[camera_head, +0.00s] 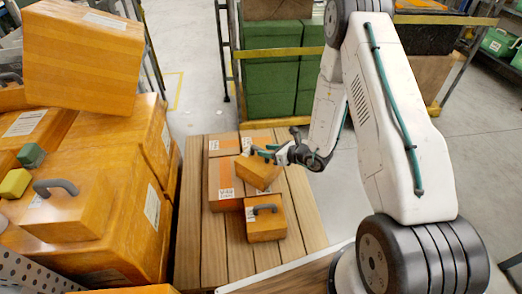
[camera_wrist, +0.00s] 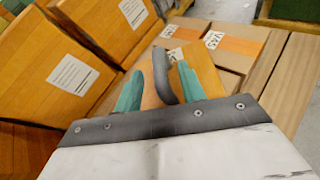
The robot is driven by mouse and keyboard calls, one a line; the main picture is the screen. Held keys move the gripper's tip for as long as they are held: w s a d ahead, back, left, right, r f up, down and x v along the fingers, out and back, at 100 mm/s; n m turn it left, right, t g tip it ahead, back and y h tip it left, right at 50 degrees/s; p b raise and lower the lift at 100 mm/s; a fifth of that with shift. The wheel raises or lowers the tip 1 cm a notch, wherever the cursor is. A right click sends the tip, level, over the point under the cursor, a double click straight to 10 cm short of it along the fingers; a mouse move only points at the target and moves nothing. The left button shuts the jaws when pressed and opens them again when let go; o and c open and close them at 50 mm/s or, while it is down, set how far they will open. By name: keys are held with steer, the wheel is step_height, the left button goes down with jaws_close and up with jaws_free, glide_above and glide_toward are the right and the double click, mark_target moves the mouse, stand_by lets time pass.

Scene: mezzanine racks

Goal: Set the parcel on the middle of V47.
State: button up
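My gripper (camera_head: 268,155) has teal fingers around the grey handle of a wood-coloured parcel (camera_head: 258,175). In the wrist view the handle stands between the two fingers (camera_wrist: 160,88), with the parcel (camera_wrist: 204,68) partly hidden behind them. The parcel looks tilted and seems held over cardboard boxes on a slatted pallet (camera_head: 213,262). The near cardboard box (camera_head: 223,180) has orange tape and a V label, too small to read surely. Another cardboard box (camera_head: 224,144) lies behind it. I cannot tell which box is V47.
A second handled wooden parcel (camera_head: 266,226) stands on the pallet in front of the boxes. Large wooden boxes (camera_head: 123,175) are stacked at the left, one high up (camera_head: 82,55). Green crates (camera_head: 272,75) stand on a rack behind. The pallet's front slats are bare.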

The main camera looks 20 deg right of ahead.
steer(key=v, duration=0.8)
steer(key=s+a+r+n+g+y, duration=0.1)
steer(key=s+a+r+n+g, duration=0.25)
steer(key=r+n, duration=0.4)
steer(key=s+a+r+n+g+y, duration=0.25)
steer(key=a+r+n, duration=0.2)
steer(key=r, duration=0.55)
steer(key=s+a+r+n+g+y, duration=0.1)
steer(key=s+a+r+n+g, duration=0.3)
steer(key=r, duration=0.4)
steer(key=s+r+n+g+h, duration=0.2)
steer(key=s+r+n+h, duration=0.3)
steer(key=s+r+n, duration=0.4)
steer(key=s+d+r+n+t+h, duration=0.2)
steer(key=s+d+n+h, duration=0.3)
steer(key=s+d+h, duration=0.3)
steer(key=shift+s+r+n+t, duration=0.35)
steer(key=shift+s+r, duration=0.2)
steer(key=shift+s, duration=1.05)
steer(key=shift+d, duration=0.1)
